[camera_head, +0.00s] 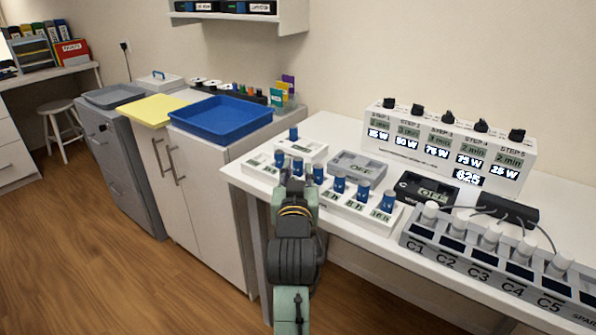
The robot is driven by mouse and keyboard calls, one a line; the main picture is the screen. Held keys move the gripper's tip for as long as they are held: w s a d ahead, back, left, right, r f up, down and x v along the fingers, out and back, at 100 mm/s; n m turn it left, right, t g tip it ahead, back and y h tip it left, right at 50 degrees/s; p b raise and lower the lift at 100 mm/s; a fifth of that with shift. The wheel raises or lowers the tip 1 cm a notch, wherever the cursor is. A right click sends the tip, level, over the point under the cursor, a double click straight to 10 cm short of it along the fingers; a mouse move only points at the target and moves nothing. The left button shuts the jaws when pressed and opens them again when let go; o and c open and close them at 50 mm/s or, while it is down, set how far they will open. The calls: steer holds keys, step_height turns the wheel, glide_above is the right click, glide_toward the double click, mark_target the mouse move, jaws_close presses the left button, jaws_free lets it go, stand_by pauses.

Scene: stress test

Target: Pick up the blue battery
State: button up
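Several blue batteries stand upright on the white table (325,123). One blue battery (294,132) stands at the back left on a white charger-like block (312,150). Others stand in a front row, among them one at the left end (279,159), one by my gripper (318,172), one in the middle (339,184), one to its right (362,190) and one at the right end (388,201). My gripper (292,182) is at the front left of this row, overlapping it in the picture. Its fingers are small and dark, and whether they touch or hold a battery cannot be told.
A grey device reading OFF (358,167) and a black display unit (428,190) stand behind the row. A rack labelled C1 to C5 (480,260) fills the right front. A white step panel (450,145) stands at the back. A blue tray (222,119) sits on the left cabinet.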

mark_target(298, 162)
steer(key=w, duration=0.4)
steer(key=shift+f+p, duration=0.15)
steer(key=shift+p, duration=0.15)
steer(key=shift+c, duration=0.5)
jaws_close()
